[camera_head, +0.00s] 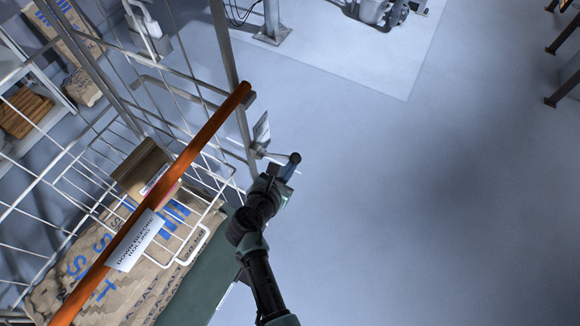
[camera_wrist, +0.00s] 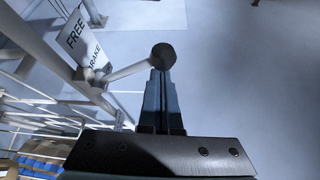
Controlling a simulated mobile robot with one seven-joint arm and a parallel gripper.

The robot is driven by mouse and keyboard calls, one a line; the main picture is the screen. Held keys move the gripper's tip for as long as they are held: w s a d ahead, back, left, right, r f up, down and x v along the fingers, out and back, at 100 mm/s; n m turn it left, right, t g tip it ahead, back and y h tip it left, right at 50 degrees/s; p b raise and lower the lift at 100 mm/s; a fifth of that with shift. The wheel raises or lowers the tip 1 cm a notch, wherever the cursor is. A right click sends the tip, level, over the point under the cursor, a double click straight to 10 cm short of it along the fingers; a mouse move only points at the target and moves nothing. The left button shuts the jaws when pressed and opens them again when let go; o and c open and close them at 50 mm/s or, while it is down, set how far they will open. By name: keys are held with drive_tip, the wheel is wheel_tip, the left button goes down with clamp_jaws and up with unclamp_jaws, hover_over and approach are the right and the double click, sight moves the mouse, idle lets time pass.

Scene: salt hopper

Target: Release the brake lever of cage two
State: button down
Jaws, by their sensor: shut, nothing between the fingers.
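The brake lever (camera_wrist: 128,71) is a pale rod with a dark round knob (camera_wrist: 162,56), running from a pivot on the cage post. A plate (camera_wrist: 82,40) reading "FREE" and "BRAKE" stands beside its pivot; the lever lies nearer the "BRAKE" word. In the head view the knob (camera_head: 295,158) and plate (camera_head: 261,130) show at the cage's right corner. My gripper (camera_wrist: 160,78) is shut and empty, its fingertips right at the knob; I cannot tell whether they touch. In the head view my gripper (camera_head: 288,169) sits just below the knob.
The wire cage (camera_head: 205,165) holds sacks (camera_head: 85,265) and a cardboard box (camera_head: 142,168). An orange bar (camera_head: 200,140) with a label (camera_head: 135,240) crosses its front. Racks stand at left. Floor right of the cage is clear; machinery (camera_head: 375,10) stands at the back.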

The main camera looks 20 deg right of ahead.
idle(0.5)
wheel_tip(320, 180, down, 4)
drive_tip(key=a+b, duration=0.1)
drive_tip(key=b, duration=0.3)
drive_tip(key=p+v, duration=0.1)
drive_tip(key=v, duration=0.9)
drive_tip(key=shift+r, duration=0.1)
